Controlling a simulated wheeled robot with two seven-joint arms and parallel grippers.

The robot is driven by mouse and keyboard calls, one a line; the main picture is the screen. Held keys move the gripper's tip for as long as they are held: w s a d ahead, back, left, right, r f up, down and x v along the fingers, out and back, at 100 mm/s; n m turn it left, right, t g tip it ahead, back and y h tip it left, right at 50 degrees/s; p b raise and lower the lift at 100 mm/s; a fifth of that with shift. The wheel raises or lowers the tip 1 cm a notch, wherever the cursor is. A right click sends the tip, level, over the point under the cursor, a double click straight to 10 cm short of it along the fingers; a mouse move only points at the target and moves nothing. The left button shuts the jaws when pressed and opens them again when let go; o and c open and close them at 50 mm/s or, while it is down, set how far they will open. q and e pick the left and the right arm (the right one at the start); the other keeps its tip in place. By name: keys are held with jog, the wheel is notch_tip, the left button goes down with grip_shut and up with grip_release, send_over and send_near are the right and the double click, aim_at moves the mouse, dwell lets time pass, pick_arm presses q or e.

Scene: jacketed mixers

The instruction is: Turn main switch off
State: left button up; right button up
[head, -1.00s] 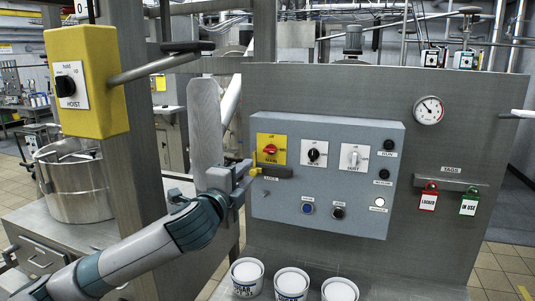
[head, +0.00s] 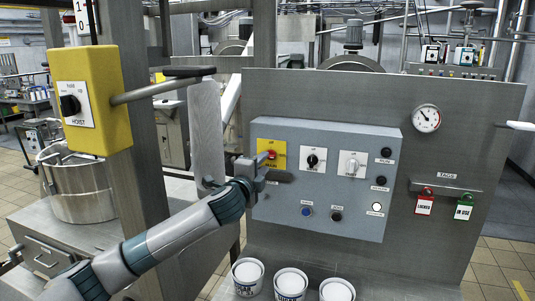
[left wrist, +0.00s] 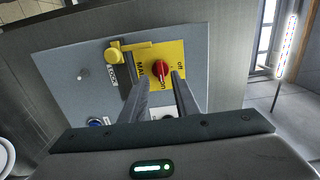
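The main switch (head: 271,154) is a red knob on a yellow plate at the panel's upper left. In the left wrist view the red knob (left wrist: 160,70) lies just beyond and between my fingertips, with "off" and "MAIN" printed beside it. My left gripper (head: 272,175) is in front of the plate's lower part; the left wrist view shows its two fingers (left wrist: 162,82) apart with nothing held. Contact with the knob cannot be told. A yellow lock piece (left wrist: 113,54) sits beside the plate near a "LOCK" label. My right gripper is not in view.
A yellow hoist box (head: 92,97) on a post and a grey upright paddle (head: 206,130) stand left. White tubs (head: 291,282) stand below; tags (head: 424,203) hang right.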

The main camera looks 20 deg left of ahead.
pick_arm(q)
jog(key=shift+w+d+p, duration=0.1)
jog(key=shift+w+p, duration=0.75)
jog(key=shift+w, duration=1.6)
grip_shut()
